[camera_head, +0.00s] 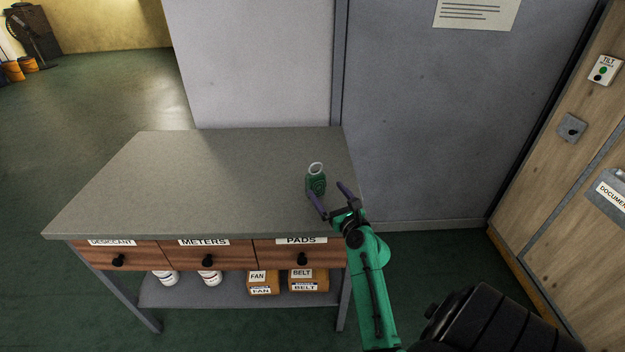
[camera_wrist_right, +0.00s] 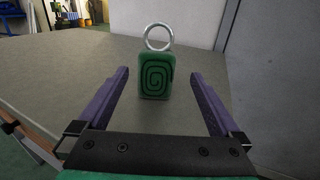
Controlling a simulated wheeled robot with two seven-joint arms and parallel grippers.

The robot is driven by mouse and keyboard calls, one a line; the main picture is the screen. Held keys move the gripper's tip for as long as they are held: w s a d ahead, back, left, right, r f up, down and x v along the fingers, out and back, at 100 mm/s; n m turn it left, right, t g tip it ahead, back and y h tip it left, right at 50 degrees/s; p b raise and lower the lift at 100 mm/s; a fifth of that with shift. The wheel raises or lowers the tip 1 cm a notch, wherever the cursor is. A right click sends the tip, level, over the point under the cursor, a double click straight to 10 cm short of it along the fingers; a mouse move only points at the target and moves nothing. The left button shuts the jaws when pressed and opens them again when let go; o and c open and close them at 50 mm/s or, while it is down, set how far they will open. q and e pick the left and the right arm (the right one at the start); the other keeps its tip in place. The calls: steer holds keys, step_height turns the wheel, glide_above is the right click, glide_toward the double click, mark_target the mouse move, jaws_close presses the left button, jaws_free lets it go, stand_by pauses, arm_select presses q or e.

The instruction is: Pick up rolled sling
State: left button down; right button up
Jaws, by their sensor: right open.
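The rolled sling (camera_head: 316,184) is a small green roll with a spiral on its face and a pale metal ring on top. It stands upright on the grey table top near the right edge. In the right wrist view the rolled sling (camera_wrist_right: 157,77) stands ahead, between the lines of the two purple fingers and just past their tips. My right gripper (camera_head: 332,197) is open and empty, low at the table's right side, its fingers apart on the near side of the sling. It also shows in the right wrist view (camera_wrist_right: 158,80). My left gripper is not in view.
The table (camera_head: 200,180) is otherwise bare on top. Below are labelled drawers (camera_head: 208,256) and a shelf (camera_head: 220,290) with boxes and white containers. A grey wall panel (camera_head: 430,130) stands close behind and right of the table. Wooden doors (camera_head: 575,170) stand at far right.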

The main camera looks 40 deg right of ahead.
mark_target(320, 181)
steer(key=x, duration=0.4)
steer(key=shift+r, duration=0.1)
steer(key=x, duration=0.5)
steer(key=shift+w+a+f, duration=0.2)
steer(key=shift+w+f, duration=0.05)
steer(key=shift+w, duration=0.1)
steer(key=shift+w+d+f, duration=0.1)
steer(key=shift+w+d, duration=0.05)
steer(key=shift+w, duration=0.35)
steer(key=shift+s, duration=0.1)
steer(key=c, duration=0.8)
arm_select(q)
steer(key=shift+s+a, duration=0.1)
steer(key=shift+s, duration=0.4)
arm_select(e)
steer(key=c, duration=0.8)
